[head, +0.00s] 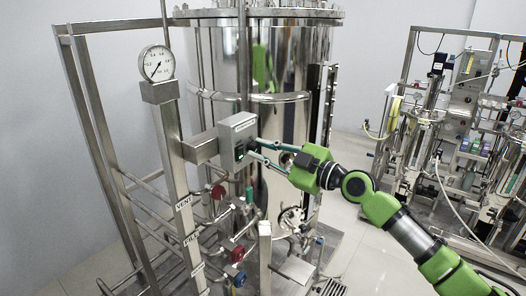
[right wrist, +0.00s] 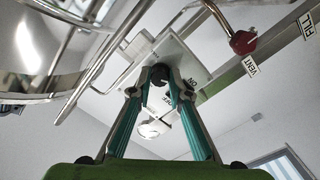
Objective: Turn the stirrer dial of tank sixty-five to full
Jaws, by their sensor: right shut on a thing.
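The stirrer control box (head: 237,138) is a grey box on a bracket in front of the large steel tank (head: 290,60). Its black dial (right wrist: 157,76) shows in the right wrist view on the light face plate (right wrist: 185,58), which bears printed marks including "ON". My right gripper (head: 254,148) reaches the box from the right. In the right wrist view its teal fingers (right wrist: 157,86) are on either side of the dial and shut on it. The fingers hide part of the dial, and I cannot read its setting. No tank number is readable. My left gripper is not in view.
A pressure gauge (head: 157,63) tops a steel post left of the box. Red valve knobs (head: 218,192) and a blue one (head: 240,279) sit below, by the VENT label (head: 184,203). Another skid (head: 465,130) stands at the right. Bare floor (head: 350,150) lies between the skids.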

